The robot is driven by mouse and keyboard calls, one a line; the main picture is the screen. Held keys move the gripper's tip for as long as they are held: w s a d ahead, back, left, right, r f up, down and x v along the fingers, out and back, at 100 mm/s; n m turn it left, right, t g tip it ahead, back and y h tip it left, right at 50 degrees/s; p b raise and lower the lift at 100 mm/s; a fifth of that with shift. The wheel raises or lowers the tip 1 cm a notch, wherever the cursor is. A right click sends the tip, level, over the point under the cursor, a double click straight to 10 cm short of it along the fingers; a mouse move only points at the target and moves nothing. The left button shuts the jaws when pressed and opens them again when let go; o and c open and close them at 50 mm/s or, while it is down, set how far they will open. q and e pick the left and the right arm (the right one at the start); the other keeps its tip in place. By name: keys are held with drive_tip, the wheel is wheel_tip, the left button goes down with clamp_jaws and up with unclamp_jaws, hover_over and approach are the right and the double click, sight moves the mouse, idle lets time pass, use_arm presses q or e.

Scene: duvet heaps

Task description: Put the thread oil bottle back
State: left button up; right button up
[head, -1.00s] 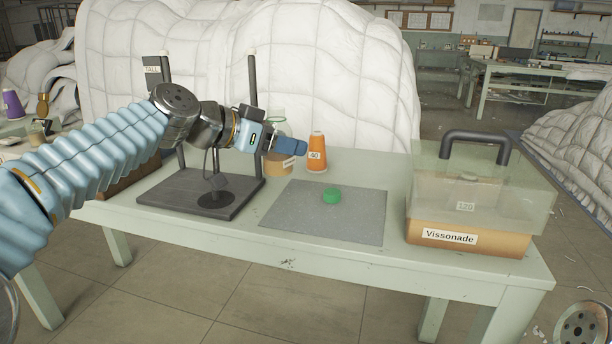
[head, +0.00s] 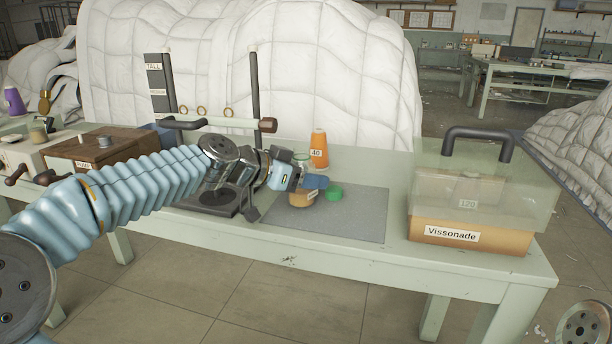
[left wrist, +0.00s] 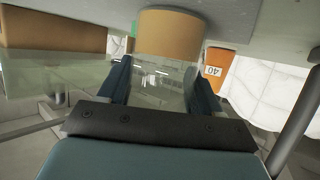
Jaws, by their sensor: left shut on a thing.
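The thread oil bottle (head: 302,199) has clear glass above and amber contents below, with a pale label. My left gripper (head: 313,183) is shut on its glass part, over the left part of the grey mat (head: 350,222). In the left wrist view the bottle (left wrist: 168,34) stands between the two dark fingers (left wrist: 155,85). I cannot tell whether its base touches the mat. A green cap (head: 334,193) lies on the mat just right of the bottle. My right gripper is not in view.
An orange cone spool marked 40 (head: 319,150) stands behind the bottle. A clear-lidded box labelled Vissonade (head: 470,235) is at the right. A dark stand with posts (head: 256,100) is behind my left arm; a wooden box (head: 105,150) is at the left. The mat's front right is clear.

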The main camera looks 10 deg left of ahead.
use_arm(q)
drive_tip(key=shift+f, duration=0.15)
drive_tip(key=o, duration=1.1)
drive_tip(key=shift+o, duration=0.2)
drive_tip(key=shift+s+a+r, duration=0.15)
drive_tip(key=shift+a+r, duration=0.05)
drive_tip(key=b+v, duration=0.2)
drive_tip(key=v, duration=0.9)
drive_tip(key=shift+s, duration=0.2)
drive_tip(key=shift+a+r, duration=0.1)
